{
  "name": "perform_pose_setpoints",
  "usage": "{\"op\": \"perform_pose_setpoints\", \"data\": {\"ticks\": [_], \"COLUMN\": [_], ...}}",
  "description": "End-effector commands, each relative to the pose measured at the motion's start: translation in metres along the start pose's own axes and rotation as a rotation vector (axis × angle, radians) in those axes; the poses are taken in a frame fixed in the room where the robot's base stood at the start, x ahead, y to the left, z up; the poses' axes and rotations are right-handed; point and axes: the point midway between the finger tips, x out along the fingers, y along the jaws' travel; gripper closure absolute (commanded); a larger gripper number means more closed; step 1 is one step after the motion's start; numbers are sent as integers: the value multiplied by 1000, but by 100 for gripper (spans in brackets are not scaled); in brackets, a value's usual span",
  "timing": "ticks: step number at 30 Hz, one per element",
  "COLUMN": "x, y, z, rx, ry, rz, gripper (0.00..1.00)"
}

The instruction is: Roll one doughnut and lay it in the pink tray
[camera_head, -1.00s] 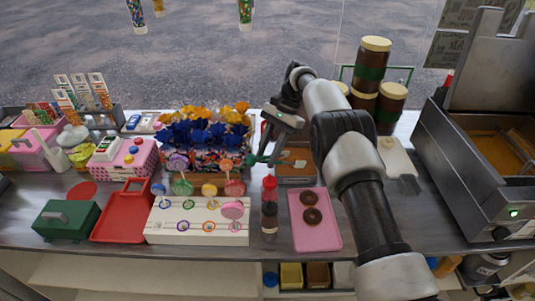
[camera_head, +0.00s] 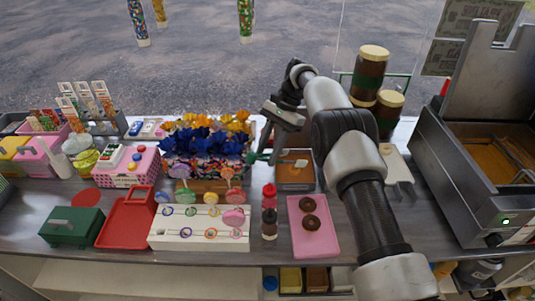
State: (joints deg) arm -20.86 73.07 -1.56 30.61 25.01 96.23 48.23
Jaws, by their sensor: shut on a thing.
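The pink tray (camera_head: 327,244) lies on the counter in front of my arm. Two dark brown doughnuts (camera_head: 310,213) lie in its upper half, one behind the other. Behind it is a shallow tray of brown coating (camera_head: 294,174), with a small pale piece at its back. My gripper (camera_head: 263,159) is at the left edge of that coating tray, behind and left of the pink tray. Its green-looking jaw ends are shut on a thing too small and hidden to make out. I cannot tell whether it touches the coating tray.
A red-capped bottle (camera_head: 269,214) stands left of the pink tray. A white lollipop stand (camera_head: 220,239) and a red tray (camera_head: 124,226) are further left. Blue and yellow wrapped sweets (camera_head: 209,137) stand close left of my gripper. A metal fryer (camera_head: 455,195) is at the right.

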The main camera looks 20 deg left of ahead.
Motion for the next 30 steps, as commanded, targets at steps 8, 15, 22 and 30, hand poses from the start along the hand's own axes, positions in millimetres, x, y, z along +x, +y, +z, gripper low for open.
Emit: {"op": "perform_pose_setpoints", "data": {"ticks": [8, 15, 22, 30], "x": [-23, -21, -7, 16], "y": [0, 0, 0, -1], "z": [14, 13, 4, -11], "rx": [1, 0, 1, 0], "ry": [-1, -1, -3, -1], "rz": [-1, -1, 1, 0], "gripper": [72, 72, 72, 72]}}
